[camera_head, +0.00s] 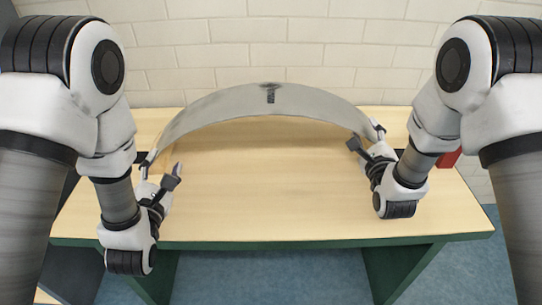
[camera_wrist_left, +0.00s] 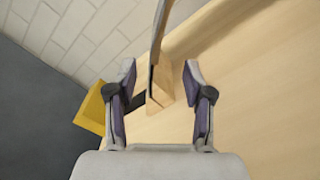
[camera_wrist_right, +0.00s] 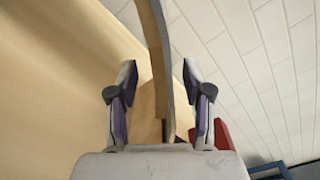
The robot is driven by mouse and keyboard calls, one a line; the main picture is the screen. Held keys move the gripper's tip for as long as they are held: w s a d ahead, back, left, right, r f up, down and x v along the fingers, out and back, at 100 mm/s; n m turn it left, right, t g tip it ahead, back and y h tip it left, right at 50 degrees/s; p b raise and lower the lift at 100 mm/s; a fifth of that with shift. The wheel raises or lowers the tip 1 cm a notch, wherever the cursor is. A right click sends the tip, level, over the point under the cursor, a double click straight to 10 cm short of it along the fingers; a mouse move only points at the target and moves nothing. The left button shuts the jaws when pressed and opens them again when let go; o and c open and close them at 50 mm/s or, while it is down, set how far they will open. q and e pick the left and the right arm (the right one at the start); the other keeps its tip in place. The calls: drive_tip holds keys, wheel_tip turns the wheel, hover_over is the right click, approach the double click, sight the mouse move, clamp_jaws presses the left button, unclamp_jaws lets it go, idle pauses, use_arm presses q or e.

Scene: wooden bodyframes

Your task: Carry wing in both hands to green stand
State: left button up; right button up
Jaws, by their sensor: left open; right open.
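The wing (camera_head: 255,100) is a grey arched panel with a dark mark near its top. It spans the wooden table with one end at each side. My left gripper (camera_head: 160,171) is open at its left end; in the left wrist view the wing's edge (camera_wrist_left: 160,35) comes down between the spread fingers. My right gripper (camera_head: 366,138) is open at its right end; in the right wrist view the edge (camera_wrist_right: 155,35) runs between the fingers, with gaps beside it. No separate green stand shows; the wooden table (camera_head: 270,200) has a green frame.
A red object (camera_head: 448,158) is by the table's right side, also in the right wrist view (camera_wrist_right: 222,135). A yellow object (camera_wrist_left: 90,112) is at the left in the left wrist view. A white brick wall (camera_head: 270,50) stands behind. The table's middle is clear.

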use_arm(q)
drive_tip(key=shift+s, duration=0.4)
use_arm(e)
drive_tip(key=shift+s, duration=0.35)
drive_tip(key=s, duration=1.1)
drive_tip(key=shift+s+d, duration=0.1)
drive_tip(key=shift+s, duration=0.05)
